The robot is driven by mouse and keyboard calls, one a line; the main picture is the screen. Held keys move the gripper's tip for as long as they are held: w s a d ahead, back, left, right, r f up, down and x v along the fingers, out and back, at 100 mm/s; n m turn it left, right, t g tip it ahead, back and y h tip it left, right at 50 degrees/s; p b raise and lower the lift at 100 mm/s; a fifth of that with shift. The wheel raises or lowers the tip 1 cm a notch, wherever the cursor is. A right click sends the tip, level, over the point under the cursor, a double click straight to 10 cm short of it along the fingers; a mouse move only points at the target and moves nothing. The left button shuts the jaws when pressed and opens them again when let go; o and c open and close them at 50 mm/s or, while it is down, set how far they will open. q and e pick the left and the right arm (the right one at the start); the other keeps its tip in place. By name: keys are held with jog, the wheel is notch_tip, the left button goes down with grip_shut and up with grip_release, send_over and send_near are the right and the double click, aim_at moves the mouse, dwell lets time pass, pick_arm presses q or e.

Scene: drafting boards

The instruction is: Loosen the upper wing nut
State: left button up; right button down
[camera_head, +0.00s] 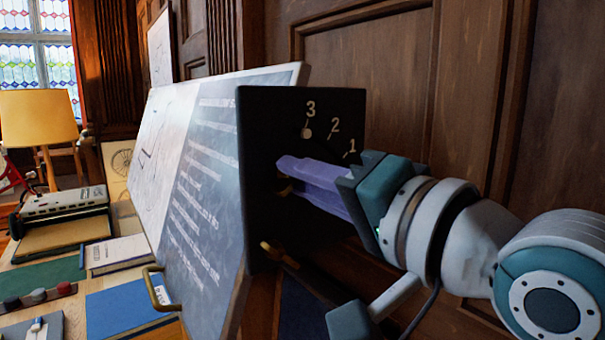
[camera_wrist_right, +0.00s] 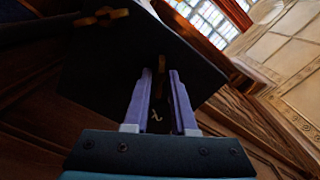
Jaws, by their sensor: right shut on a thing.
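My right gripper (camera_head: 287,174), with purple fingers, reaches in from the right. It is shut on the upper wing nut (camera_head: 284,190) at the dark square plate (camera_head: 262,115). Only small brass bits of this nut show around the fingertips; the fingers hide most of it. A lower brass wing nut (camera_head: 268,248) sits below on the same side, apart from the gripper. In the right wrist view the fingers (camera_wrist_right: 161,72) point at the dark plate, and a brass piece (camera_wrist_right: 103,17) shows at upper left. My left gripper is not in view.
The plate carries the marks 1, 2, 3 and a pale dot (camera_head: 306,134) near the 3. A tilted drafting board (camera_head: 205,190) stands left of it, with a brass handle (camera_head: 158,288). Books (camera_head: 117,253) and a lamp (camera_head: 38,117) stand further left. A panelled wall (camera_head: 375,75) is behind.

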jog(key=n+p, duration=0.1)
jog(key=n, duration=1.9)
jog(key=shift+n+p, duration=0.35)
jog(key=shift+n, duration=0.05)
jog(key=shift+f, duration=0.1)
jog(key=c, duration=0.7)
grip_release()
